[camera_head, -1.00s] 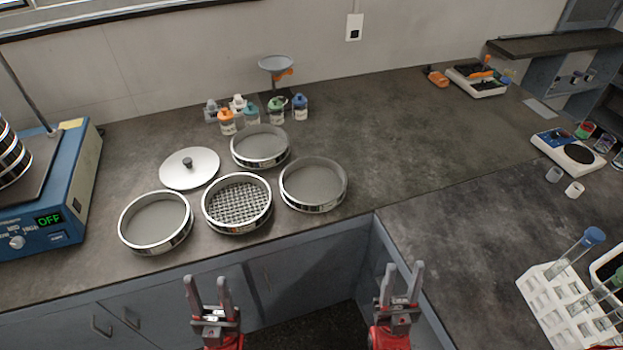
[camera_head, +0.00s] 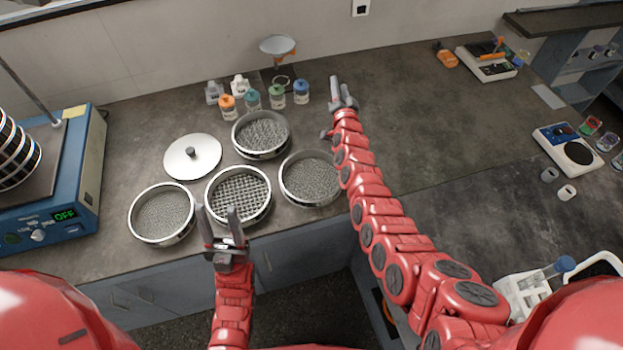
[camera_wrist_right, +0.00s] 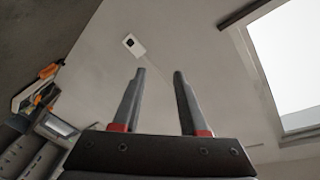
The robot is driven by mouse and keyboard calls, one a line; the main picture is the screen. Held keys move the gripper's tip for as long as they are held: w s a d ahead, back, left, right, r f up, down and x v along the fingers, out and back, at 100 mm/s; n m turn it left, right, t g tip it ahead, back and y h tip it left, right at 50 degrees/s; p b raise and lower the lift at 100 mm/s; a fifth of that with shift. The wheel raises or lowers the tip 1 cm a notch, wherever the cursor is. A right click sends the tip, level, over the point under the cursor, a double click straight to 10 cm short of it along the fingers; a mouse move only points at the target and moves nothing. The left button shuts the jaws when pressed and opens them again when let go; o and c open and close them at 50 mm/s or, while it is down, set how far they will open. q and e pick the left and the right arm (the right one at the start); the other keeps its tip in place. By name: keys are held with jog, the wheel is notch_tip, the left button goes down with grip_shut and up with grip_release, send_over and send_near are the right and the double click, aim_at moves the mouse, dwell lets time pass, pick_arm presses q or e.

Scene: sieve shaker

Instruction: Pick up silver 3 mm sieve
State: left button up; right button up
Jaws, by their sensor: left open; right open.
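Several round silver sieves sit on the dark bench. The one with the coarsest mesh (camera_head: 212,219) is at the front middle. Finer ones are at the front left (camera_head: 163,240), at the back (camera_head: 261,155) and on the right (camera_head: 310,203). No size label is readable, so I cannot tell by label which is 3 mm. My left gripper (camera_head: 217,211) is open and empty, overlapping the coarse sieve's near edge in the head view. My right gripper (camera_head: 341,88) is open, beyond and right of the sieves; its empty fingers show in the right wrist view (camera_wrist_right: 159,80).
A silver lid (camera_head: 178,166) lies behind the front sieves. Small bottles (camera_head: 277,98) and a funnel (camera_head: 277,46) stand at the back. The blue shaker (camera_head: 85,200) reads OFF at left. The bench right of my right arm has free room.

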jog(key=w+a+n+g+y, duration=0.15)
jog(key=a+g+y, duration=0.3)
jog(key=a, duration=0.45)
jog(key=s+a+f+n+g, duration=0.2)
jog(key=s+a+n+g, duration=0.1)
jog(key=s+g, duration=0.3)
jog(key=s+d+f+g+h, duration=0.2)
jog(key=s+d+g+h, duration=0.5)
jog(key=s+d, duration=0.75)
jog(key=shift+m+g+y, duration=0.25)
jog(key=shift+m+y, duration=0.2)
jog(key=shift+y, duration=0.2)
jog(key=f+b, duration=0.2)
jog(key=f, duration=0.1)
jog(key=s+a+f+b, duration=0.1)
jog(key=f+b, duration=0.2)
jog(key=f, duration=0.1)
jog(key=f+b, duration=0.3)
jog(key=shift+s+a+f, duration=0.15)
jog(key=shift+s+a, duration=0.2)
jog(key=shift+s, duration=0.05)
jog(key=shift+f, duration=0.75)
jog(key=shift+f+p, duration=0.45)
jog(key=shift+p, duration=0.05)
jog(key=shift+w+f+p, duration=0.1)
jog(key=shift+f+p, duration=0.2)
jog(key=shift+f, duration=0.1)
jog(key=shift+w+f+p, duration=0.1)
jog(key=shift+f+p, duration=0.35)
jog(key=shift+f, duration=1.3)
